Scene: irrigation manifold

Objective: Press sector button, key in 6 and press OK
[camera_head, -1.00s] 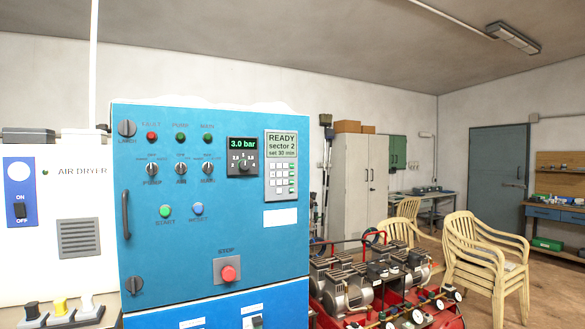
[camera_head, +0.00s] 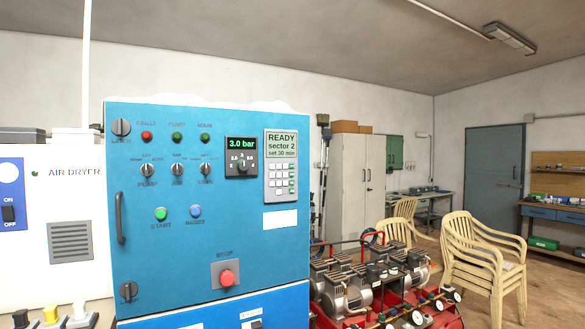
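A blue control cabinet (camera_head: 150,255) stands left of centre. At its upper right is a pale keypad panel (camera_head: 280,166). Its green screen (camera_head: 281,145) reads "READY", "sector 2", "set 30 min". Below the screen is a block of small white and green keys (camera_head: 281,179); their labels are too small to read, so I cannot tell the sector button, the 6 or OK apart. Nothing covers the keypad. My gripper is not in view.
The cabinet also carries a 3.0 bar display (camera_head: 241,144), a red stop button (camera_head: 227,278) and a door handle (camera_head: 121,218). A white air dryer (camera_head: 70,205) stands at left. Red-framed compressors (camera_head: 345,290) and stacked chairs (camera_head: 480,255) stand at right.

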